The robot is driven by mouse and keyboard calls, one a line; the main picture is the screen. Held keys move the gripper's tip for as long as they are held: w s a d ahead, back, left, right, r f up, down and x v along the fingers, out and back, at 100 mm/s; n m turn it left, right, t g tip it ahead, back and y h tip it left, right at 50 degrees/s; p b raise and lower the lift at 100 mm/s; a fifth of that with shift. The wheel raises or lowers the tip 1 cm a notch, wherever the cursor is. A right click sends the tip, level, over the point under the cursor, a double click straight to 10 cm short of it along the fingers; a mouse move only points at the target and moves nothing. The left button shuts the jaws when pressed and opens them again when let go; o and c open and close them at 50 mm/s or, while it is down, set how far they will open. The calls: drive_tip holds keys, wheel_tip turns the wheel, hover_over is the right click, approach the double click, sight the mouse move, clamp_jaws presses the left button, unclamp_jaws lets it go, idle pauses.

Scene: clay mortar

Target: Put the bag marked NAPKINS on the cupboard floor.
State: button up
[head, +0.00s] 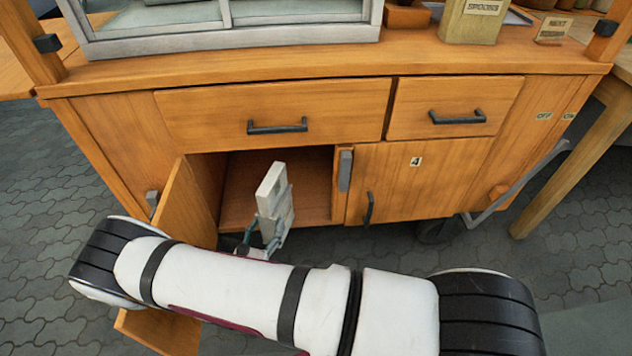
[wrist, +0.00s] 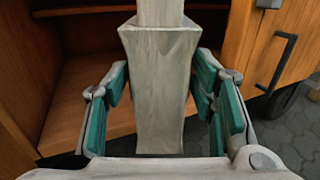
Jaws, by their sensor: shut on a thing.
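A pale grey bag (head: 275,200) stands upright in my gripper (head: 263,235), in front of the open cupboard. No lettering on it can be read in either view. In the wrist view the bag (wrist: 160,85) fills the space between the teal-padded fingers of my gripper (wrist: 163,100), which is shut on it. The cupboard floor (head: 308,205) is bare wood where it shows, behind the bag; it also shows in the wrist view (wrist: 75,115). Part of the floor is hidden by the bag.
The open cupboard door (head: 188,208) stands at the left of the opening. A shut door marked 4 (head: 415,185) with a dark handle is on the right. Two drawers (head: 275,112) are shut above. A glass-fronted case (head: 225,22) stands on the counter.

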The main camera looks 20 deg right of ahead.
drive_tip(key=w+d+f+b, duration=0.1)
drive_tip(key=w+b, duration=0.3)
drive_tip(key=w, duration=0.5)
drive_tip(key=w+d+f+b, duration=0.2)
drive_tip(key=w+d+b, duration=0.2)
drive_tip(key=w, duration=0.5)
drive_tip(key=shift+f+b, duration=0.3)
drive_tip(key=shift+d+f, duration=0.1)
drive_tip(key=o, duration=1.4)
drive_tip(key=shift+f, duration=0.1)
